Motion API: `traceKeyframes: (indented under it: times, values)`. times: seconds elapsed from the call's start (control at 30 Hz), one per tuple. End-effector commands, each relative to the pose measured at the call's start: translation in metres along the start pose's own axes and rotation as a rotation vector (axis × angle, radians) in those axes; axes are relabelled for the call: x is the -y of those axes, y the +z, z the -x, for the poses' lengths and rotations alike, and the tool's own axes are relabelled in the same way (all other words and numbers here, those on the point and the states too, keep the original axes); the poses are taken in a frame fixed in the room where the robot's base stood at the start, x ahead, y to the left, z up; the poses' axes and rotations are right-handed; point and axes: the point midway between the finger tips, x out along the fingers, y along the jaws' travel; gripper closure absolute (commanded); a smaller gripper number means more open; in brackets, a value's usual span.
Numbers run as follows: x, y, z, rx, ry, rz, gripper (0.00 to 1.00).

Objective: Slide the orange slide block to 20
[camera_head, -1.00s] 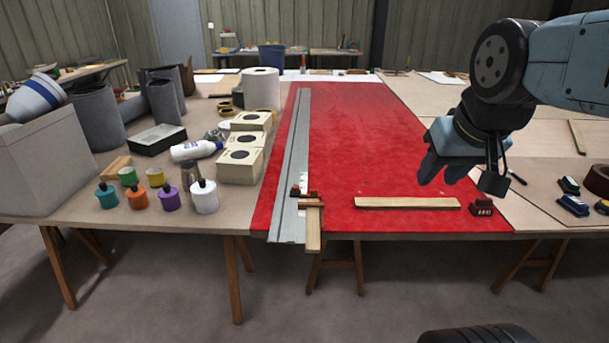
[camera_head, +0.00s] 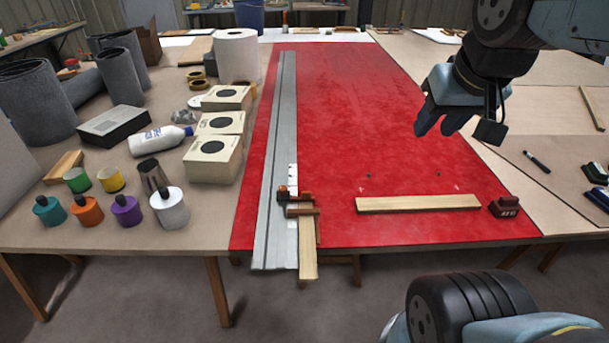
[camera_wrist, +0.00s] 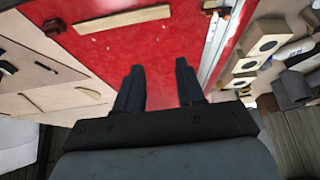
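The orange slide block (camera_head: 283,193) sits on the long grey metal rail (camera_head: 273,160) near its front end, on the red mat. A white scale strip (camera_head: 292,180) with small marks lies beside it; its numbers are too small to read. A brown clamp-like piece (camera_head: 301,211) and a pale wood strip (camera_head: 308,252) lie just in front and to the right. My gripper (camera_head: 450,115) hangs above the right side of the red mat, well apart from the block. In the wrist view my gripper (camera_wrist: 160,82) has its two fingers apart with nothing between them.
A wood bar (camera_head: 418,203) and a dark red block (camera_head: 504,206) lie on the mat's front right. The middle of the red mat (camera_head: 355,120) is clear.

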Motion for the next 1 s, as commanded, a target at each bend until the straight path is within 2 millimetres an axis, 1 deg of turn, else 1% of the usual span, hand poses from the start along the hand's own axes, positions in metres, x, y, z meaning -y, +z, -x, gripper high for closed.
traceKeyframes:
  times: [0.3, 0.47, 0.57, 0.67, 0.87, 1.0]
  values:
    - [0.000, 0.000, 0.000, 0.000, 0.000, 0.002, 0.62]
    - [0.003, -0.010, -0.006, 0.020, 0.008, 0.049, 0.62]
    - [0.006, -0.022, -0.016, 0.049, 0.015, 0.127, 0.62]
    - [0.013, -0.039, -0.031, 0.086, 0.024, 0.228, 0.62]
    - [0.031, -0.070, -0.067, 0.161, 0.021, 0.444, 0.62]
    - [0.047, -0.089, -0.096, 0.212, 0.003, 0.595, 0.62]
